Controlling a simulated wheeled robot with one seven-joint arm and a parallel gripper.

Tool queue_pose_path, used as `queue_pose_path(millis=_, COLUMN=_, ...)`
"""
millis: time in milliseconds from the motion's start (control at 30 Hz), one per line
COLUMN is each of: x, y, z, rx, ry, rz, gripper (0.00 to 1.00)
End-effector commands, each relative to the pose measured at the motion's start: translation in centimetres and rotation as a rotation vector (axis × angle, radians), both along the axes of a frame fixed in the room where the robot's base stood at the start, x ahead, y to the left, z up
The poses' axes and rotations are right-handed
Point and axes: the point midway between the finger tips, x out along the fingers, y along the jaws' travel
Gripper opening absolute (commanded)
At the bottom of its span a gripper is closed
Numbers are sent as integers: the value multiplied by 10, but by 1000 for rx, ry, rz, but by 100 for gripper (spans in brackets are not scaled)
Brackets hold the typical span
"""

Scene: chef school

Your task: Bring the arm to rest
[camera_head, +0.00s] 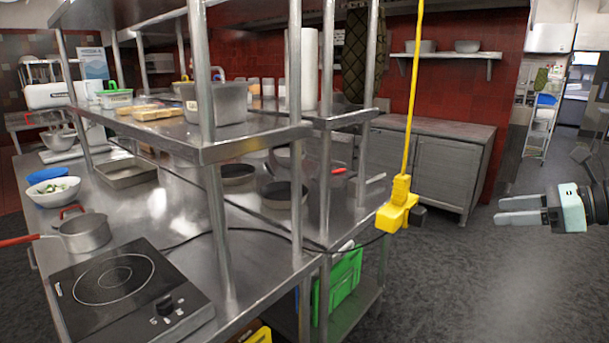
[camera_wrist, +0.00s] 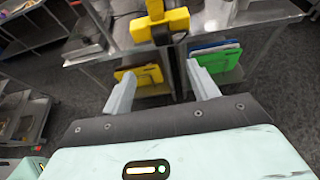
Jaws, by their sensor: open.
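My gripper (camera_head: 521,210) is at the right side of the head view, over the grey floor. Its two fingers point left, toward the steel work table. The fingers are apart with nothing between them, and nothing is touched. In the wrist view my gripper (camera_wrist: 160,92) shows its two spread fingers, with the table's lower shelf and floor beyond them. My forearm runs out of the head view at the right edge.
A yellow hanging power socket (camera_head: 397,212) on a yellow cord is left of my gripper. The steel table (camera_head: 243,236) carries an induction hob (camera_head: 125,290) and a saucepan (camera_head: 84,233). Floor around my gripper is clear.

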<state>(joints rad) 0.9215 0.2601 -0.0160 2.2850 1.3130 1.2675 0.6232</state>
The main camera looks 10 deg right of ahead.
Motion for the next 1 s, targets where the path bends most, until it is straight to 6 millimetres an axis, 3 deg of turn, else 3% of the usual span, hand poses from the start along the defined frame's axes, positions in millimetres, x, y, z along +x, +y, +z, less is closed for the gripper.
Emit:
queue_pose_path(millis=133, x=4, y=60, z=-9, rx=-101, ry=15, rz=216, gripper=59)
queue_pose_path(millis=233, x=-6, y=124, z=-21, rx=-237, ry=14, rz=481, gripper=59)
queue_pose_path(millis=400, x=-46, y=216, z=-44, rx=-504, ry=-59, rz=979, gripper=59)
queue_pose_path(millis=500, x=-75, y=254, z=-55, rx=-660, ry=-148, rz=1272, gripper=59)
queue_pose_path(millis=600, x=-104, y=283, z=-64, rx=-816, ry=-271, rz=1559, gripper=59)
queue_pose_path(millis=800, x=-153, y=321, z=-77, rx=-1104, ry=-625, rz=2101, gripper=59)
queue_pose_path(millis=1000, x=-181, y=344, z=-80, rx=-1291, ry=-987, rz=2455, gripper=59)
